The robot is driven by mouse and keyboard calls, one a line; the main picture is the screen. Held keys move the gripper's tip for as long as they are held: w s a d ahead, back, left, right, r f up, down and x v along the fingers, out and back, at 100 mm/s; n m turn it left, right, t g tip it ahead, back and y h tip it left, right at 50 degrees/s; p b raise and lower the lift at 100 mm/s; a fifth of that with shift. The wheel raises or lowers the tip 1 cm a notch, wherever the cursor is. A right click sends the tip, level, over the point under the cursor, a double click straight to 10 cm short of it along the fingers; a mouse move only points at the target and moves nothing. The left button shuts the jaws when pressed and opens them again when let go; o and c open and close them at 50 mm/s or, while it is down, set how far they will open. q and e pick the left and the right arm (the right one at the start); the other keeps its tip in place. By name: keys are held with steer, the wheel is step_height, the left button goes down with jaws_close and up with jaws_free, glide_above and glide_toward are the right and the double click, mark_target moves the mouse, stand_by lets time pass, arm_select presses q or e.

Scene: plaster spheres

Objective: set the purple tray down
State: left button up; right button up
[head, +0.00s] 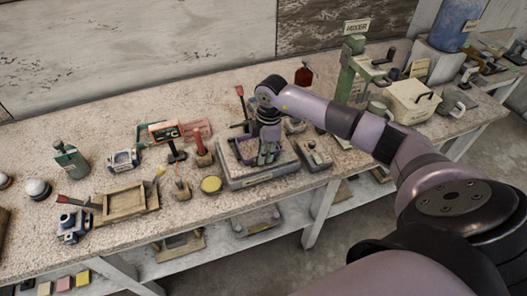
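The purple tray (243,151) is small in the head view and shows beside and partly behind my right gripper. It appears to be on or just above a grey flat-topped platform (262,178) near the middle of the bench. My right gripper (267,160) points down over this platform, with its fingertips at the tray. The fingers cover part of the tray, and I cannot tell whether they are shut on its edge. Whether the tray touches the platform is also unclear. My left gripper is not in view.
The speckled bench (100,140) is crowded. A red-handled tool (201,150) and a yellow round lid (211,184) stand left of the platform. A small grey box (316,153) is close on its right. A green stand (352,75) rises behind my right arm.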

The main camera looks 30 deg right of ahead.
steer(key=shift+r, duration=0.15)
step_height(320, 180, up, 12)
steer(key=d+b, duration=0.1)
steer(key=b, duration=0.2)
steer(key=shift+s, duration=0.15)
stand_by(0.5)
